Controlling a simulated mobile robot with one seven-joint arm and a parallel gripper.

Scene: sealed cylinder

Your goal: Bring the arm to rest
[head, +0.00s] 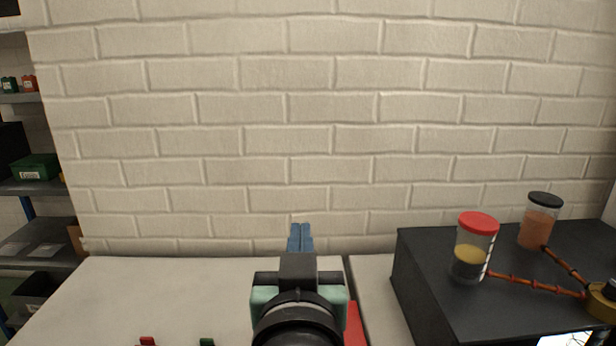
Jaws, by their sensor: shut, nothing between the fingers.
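My gripper (300,228) shows in the lower middle of the head view, pointing away from me toward the brick wall. Its blue fingers are together with nothing between them. The gripper is above the pale table (180,290) and apart from the objects on the dark box at the right. The rest of my arm below the wrist is out of view.
A dark box (450,299) at right bears a red-lidded jar (475,250), a black-lidded jar (538,222) and reddish-brown rods joined to a yellow part (602,303). Red (147,341) and green (207,342) bits show at the lower edge. Shelves (36,187) stand left. The left tabletop is mostly clear.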

